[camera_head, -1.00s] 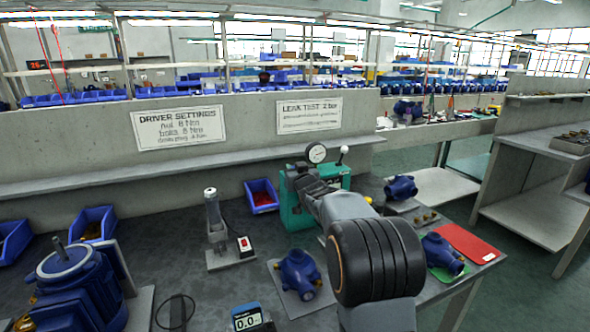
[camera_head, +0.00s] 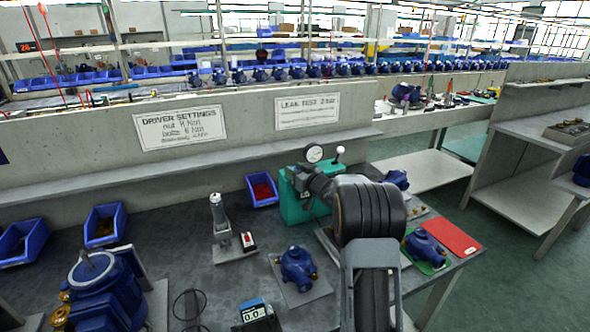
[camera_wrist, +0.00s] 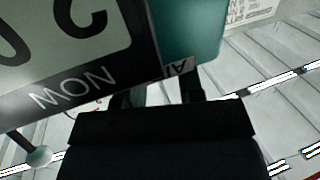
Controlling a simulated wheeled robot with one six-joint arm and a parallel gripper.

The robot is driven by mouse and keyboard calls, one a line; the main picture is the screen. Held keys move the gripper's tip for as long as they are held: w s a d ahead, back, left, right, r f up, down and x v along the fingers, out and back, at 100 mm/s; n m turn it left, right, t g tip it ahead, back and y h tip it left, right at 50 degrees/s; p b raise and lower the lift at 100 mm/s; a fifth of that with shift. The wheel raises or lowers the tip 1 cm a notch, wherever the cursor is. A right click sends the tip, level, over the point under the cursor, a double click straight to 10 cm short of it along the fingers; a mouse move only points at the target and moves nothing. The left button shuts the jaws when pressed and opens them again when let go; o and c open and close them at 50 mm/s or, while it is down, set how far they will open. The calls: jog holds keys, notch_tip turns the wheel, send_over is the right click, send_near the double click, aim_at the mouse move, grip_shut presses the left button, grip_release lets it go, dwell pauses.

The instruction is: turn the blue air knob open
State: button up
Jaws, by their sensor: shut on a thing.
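The teal leak-test unit (camera_head: 293,209) stands on the bench at the middle, with a round gauge and a white-balled lever on top. My gripper (camera_head: 302,178) is at its upper front. In the wrist view the fingers of my gripper (camera_wrist: 158,92) reach to the teal face (camera_wrist: 190,30), right beside a partly covered label (camera_wrist: 178,69) starting "AI". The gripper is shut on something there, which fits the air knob. The knob itself is hidden by the fingers and the dark gripper body, so its angle cannot be seen.
A panel (camera_wrist: 92,88) marked "NOW" fills the upper left of the wrist view, close to the fingers. The white-balled lever (camera_head: 339,151) stands behind my arm.

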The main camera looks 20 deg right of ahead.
jog(key=o, duration=0.9)
jog(key=shift+s, duration=0.1)
jog(key=v, duration=1.3)
jog(key=shift+s+r, duration=0.1)
jog(key=shift+s, duration=0.2)
jog(key=s+a+r+m+g+h+p, duration=0.3)
jog(key=a+r+g+h+p, duration=0.1)
jog(key=r+h+p, duration=0.3)
jog(key=s+a+g+p, duration=0.1)
jog(key=s+a+g, duration=0.2)
jog(key=s+a, duration=0.2)
jog(key=s+a+g+y+p, duration=0.1)
jog(key=s+a+g+p, duration=0.1)
jog(key=s, duration=0.7)
jog(key=s+a+g+y+p, duration=0.1)
jog(key=s+a+g, duration=0.3)
jog(key=s+a, duration=0.3)
jog(key=shift+s+a+r+g+p, duration=0.2)
jog(key=shift+a+r+g+p, duration=0.1)
jog(key=shift+a+g+p, duration=0.1)
